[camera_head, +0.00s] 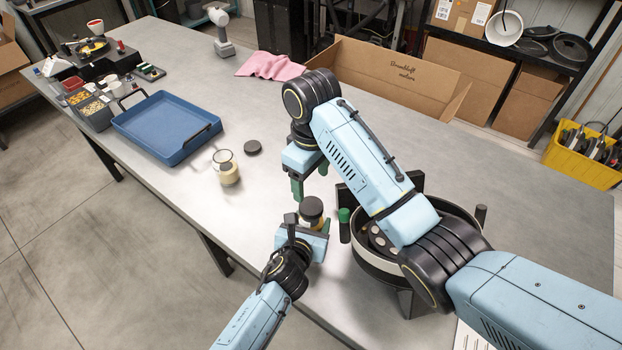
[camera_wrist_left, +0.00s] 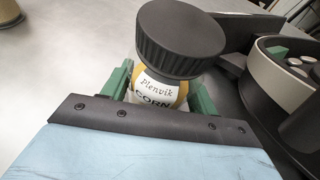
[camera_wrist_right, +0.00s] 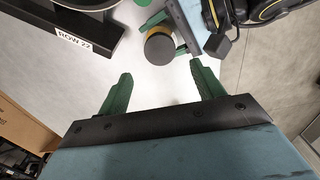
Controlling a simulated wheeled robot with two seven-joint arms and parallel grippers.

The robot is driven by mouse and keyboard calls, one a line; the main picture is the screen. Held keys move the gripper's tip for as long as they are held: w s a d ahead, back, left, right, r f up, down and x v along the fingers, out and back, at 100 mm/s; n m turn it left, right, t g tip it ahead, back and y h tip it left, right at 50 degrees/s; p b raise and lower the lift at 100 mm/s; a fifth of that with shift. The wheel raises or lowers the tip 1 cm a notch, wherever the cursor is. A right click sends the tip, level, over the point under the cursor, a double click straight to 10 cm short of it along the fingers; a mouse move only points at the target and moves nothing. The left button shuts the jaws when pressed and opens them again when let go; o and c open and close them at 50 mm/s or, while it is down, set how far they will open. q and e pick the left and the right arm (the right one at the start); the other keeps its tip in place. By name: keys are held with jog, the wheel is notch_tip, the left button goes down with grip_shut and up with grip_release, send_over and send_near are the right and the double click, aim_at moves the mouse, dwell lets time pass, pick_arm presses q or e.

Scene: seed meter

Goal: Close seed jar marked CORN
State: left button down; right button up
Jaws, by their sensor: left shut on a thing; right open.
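The seed jar marked CORN (camera_wrist_left: 160,93) stands upright on the table, with yellowish contents and a white label. A black ribbed lid (camera_wrist_left: 181,38) sits on its mouth; I cannot tell whether it is screwed down. The lid also shows in the head view (camera_head: 311,207) and from above in the right wrist view (camera_wrist_right: 159,48). My left gripper (camera_head: 312,226) is shut on the jar's body, below the lid. My right gripper (camera_head: 310,181) is open and empty, pointing down above and behind the jar, apart from the lid. Its green fingers show spread in the right wrist view (camera_wrist_right: 161,72).
An open jar (camera_head: 229,173) and a loose black lid (camera_head: 252,147) lie left. A blue tray (camera_head: 205,143) is farther left.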

aim_at(311, 205)
jog(key=shift+f, duration=0.1)
jog(key=shift+f, duration=3.95)
jog(key=shift+c, duration=0.4)
jog(key=c, duration=0.9)
jog(key=o, duration=1.1)
jog(key=shift+r, duration=0.1)
jog(key=shift+r, duration=5.95)
